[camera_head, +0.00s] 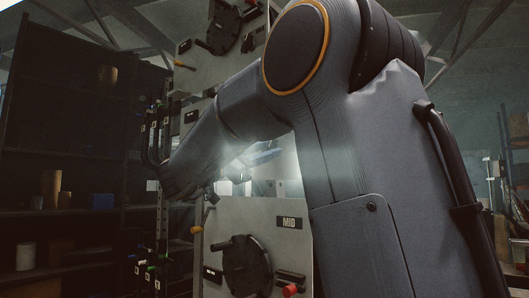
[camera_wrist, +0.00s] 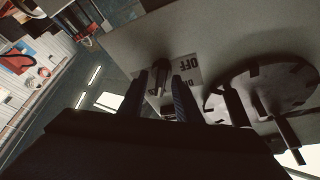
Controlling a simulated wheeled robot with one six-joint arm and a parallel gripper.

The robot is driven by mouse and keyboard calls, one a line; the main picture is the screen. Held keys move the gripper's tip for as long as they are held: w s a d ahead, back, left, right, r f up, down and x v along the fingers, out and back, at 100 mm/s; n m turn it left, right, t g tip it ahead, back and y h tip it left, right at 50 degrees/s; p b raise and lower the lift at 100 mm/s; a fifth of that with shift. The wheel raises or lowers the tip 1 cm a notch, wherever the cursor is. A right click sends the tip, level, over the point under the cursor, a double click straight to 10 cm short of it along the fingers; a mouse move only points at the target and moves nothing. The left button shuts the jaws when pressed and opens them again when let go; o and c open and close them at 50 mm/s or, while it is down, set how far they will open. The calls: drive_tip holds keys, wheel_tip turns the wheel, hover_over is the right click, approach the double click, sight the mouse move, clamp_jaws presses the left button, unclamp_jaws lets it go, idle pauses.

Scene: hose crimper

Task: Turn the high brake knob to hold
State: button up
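In the wrist view my gripper (camera_wrist: 160,80) is open, with one dark finger on each side of a small dark knob (camera_wrist: 165,71) on a grey panel (camera_wrist: 220,35). I cannot tell whether either finger touches the knob. In the head view my arm hides much of the panels, and my gripper cannot be made out.
A dark wheel with handles (camera_wrist: 262,90) sits right of the knob in the wrist view. The head view shows a panel labelled MID (camera_head: 289,222) with a wheel (camera_head: 247,265), and an upper panel with another wheel (camera_head: 222,27). Dark shelves (camera_head: 60,212) stand at left.

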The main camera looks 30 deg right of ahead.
drive_tip(key=w+b+v, duration=0.1)
drive_tip(key=v, duration=0.6)
drive_tip(key=shift+s+a+f+b, duration=0.2)
drive_tip(key=shift+s+a+b, duration=0.2)
drive_tip(key=shift+s, duration=0.1)
drive_tip(key=shift+w, duration=0.1)
